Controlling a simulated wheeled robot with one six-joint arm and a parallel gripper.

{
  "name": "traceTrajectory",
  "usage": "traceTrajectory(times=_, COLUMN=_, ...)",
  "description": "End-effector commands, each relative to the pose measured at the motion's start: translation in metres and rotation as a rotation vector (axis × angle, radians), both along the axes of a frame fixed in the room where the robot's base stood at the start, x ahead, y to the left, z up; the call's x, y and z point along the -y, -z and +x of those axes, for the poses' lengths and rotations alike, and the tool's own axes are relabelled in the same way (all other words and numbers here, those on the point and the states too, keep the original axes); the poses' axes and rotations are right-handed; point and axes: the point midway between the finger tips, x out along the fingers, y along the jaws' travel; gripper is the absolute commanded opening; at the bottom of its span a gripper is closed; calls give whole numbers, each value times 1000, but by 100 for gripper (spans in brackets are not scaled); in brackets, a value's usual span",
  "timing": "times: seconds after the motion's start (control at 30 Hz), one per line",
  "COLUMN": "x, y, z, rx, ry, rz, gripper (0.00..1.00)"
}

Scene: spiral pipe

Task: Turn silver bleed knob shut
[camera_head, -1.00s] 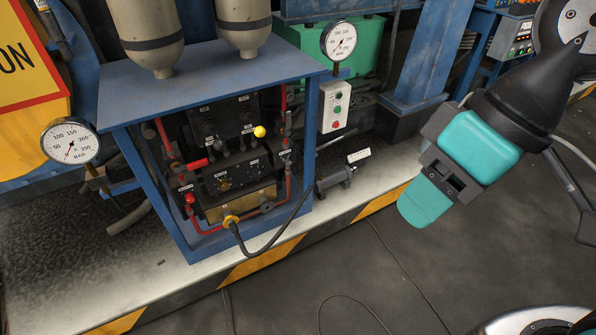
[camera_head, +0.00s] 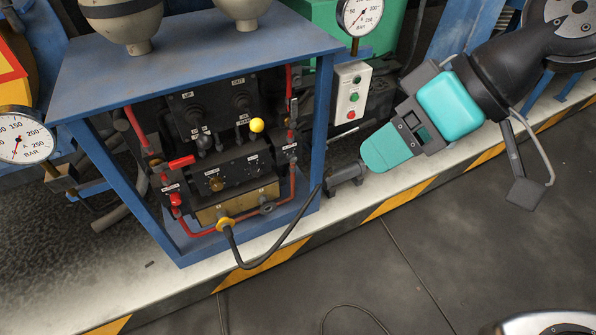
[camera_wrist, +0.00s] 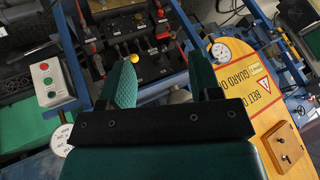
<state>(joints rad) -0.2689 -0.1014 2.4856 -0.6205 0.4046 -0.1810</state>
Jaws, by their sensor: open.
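The hydraulic panel (camera_head: 234,165) stands inside a blue frame and carries several knobs and levers. A small grey knob (camera_head: 267,208) sits low on its right side, by the red pipe; it may be the silver bleed knob, but I cannot tell for sure. A yellow ball-topped lever (camera_head: 257,126) and a red handle (camera_head: 181,162) sit higher. My gripper (camera_head: 374,163) is right of the frame, apart from the panel. In the wrist view my gripper (camera_wrist: 163,82) has its two teal fingers spread and empty, with the yellow ball (camera_wrist: 134,58) beyond them.
The blue frame's right post (camera_head: 321,120) stands between my gripper and the panel. A grey button box (camera_head: 350,93) and a gauge (camera_head: 360,14) are behind it. A black hose (camera_head: 270,262) loops out in front. The floor at front right is mostly clear.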

Motion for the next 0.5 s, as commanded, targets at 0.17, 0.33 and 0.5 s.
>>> traceTrajectory(times=0.17, x=-51, y=104, z=54, rx=166, ry=-66, rz=238, gripper=58)
traceTrajectory(times=0.33, x=-84, y=176, z=105, rx=343, ry=-36, rz=442, gripper=58)
traceTrajectory(times=0.5, x=-97, y=256, z=158, rx=521, ry=84, rz=589, gripper=58)
